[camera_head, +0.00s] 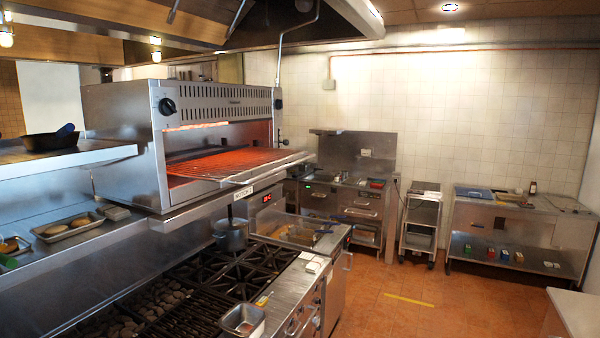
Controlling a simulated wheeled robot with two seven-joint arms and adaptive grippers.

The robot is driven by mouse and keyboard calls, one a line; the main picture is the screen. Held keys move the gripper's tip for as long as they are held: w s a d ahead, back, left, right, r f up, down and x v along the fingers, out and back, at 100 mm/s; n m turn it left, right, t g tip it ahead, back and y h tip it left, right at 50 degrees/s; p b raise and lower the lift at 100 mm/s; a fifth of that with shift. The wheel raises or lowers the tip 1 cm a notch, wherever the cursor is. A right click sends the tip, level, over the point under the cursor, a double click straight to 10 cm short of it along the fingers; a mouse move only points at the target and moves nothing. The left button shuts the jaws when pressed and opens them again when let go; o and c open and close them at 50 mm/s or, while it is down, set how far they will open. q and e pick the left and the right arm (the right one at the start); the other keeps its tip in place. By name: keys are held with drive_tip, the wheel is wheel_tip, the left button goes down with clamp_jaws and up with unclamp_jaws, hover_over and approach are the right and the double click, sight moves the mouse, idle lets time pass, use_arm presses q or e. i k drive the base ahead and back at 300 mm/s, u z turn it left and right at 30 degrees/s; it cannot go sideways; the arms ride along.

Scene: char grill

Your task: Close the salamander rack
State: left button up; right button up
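The salamander (217,103) is a steel box on the shelf at the left, above the range. Its front opening glows orange inside. Its wire rack (240,163) sticks out of the opening to the right, past the front face, so it is pulled out. A bar handle (268,168) runs along the rack's outer edge. Neither of my grippers shows in this view.
A range (235,268) with burners and a grill stands below, with a pot (231,234) on it. A black pan (52,138) sits on the left shelf. The tiled floor (420,300) at the right is free. A steel cart (421,222) stands at the back.

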sight(292, 155)
drive_tip(key=z, duration=0.35)
drive_tip(key=i, duration=2.15)
drive_tip(key=u, duration=0.55)
